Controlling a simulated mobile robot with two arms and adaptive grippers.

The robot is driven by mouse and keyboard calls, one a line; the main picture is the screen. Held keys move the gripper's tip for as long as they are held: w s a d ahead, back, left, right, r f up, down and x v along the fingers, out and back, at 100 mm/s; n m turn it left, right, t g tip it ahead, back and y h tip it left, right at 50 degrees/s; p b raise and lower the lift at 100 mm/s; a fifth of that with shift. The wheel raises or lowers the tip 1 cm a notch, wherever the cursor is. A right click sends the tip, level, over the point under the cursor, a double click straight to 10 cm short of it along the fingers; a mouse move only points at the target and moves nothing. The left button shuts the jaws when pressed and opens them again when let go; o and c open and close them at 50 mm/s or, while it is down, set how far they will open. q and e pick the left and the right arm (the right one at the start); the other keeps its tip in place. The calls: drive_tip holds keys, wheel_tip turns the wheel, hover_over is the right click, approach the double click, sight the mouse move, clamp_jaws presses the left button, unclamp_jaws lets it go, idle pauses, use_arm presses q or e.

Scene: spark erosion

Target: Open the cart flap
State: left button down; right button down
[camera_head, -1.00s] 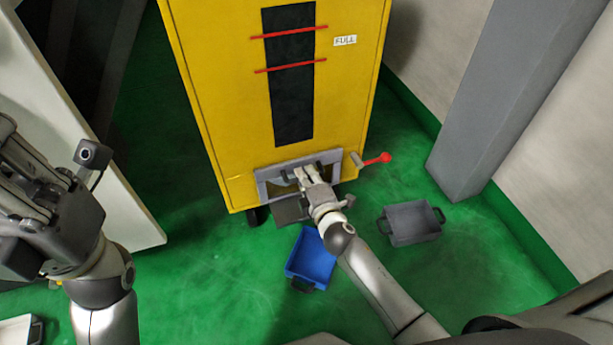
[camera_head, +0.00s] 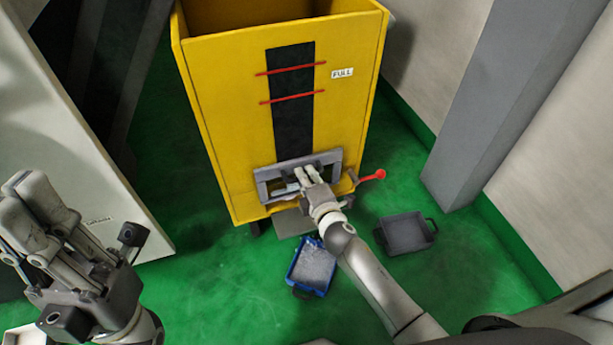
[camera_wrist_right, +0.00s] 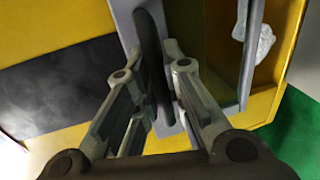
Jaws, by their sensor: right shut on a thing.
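The yellow cart (camera_head: 225,130) stands upright with an open top. Low on its front is the grey flap frame (camera_head: 262,190), with a dark bar-like handle (camera_wrist_right: 152,60) seen in the right wrist view. My right gripper (camera_head: 305,178) is shut on this handle; its fingers lie on both sides of it in the right wrist view (camera_wrist_right: 165,75). Beside the handle, an opening shows the yellow inside and a whitish lump (camera_wrist_right: 263,42). The fingers and hand hide part of the flap. My left gripper (camera_head: 35,215) is at the left, away from the cart; its finger gap is unclear.
A blue bin (camera_head: 297,281) with whitish loose material stands on the green floor below the flap. A grey bin (camera_head: 405,236) stands to its right and looks empty. A red-knobbed lever (camera_head: 372,177) sticks out at the cart's right. A grey pillar (camera_head: 470,120) stands further right.

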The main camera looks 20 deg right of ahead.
drive_tip(key=shift+r, duration=0.2)
drive_tip(key=c, duration=1.5)
unclamp_jaws()
drive_tip(key=shift+f, duration=0.1)
drive_tip(key=v, duration=1.2)
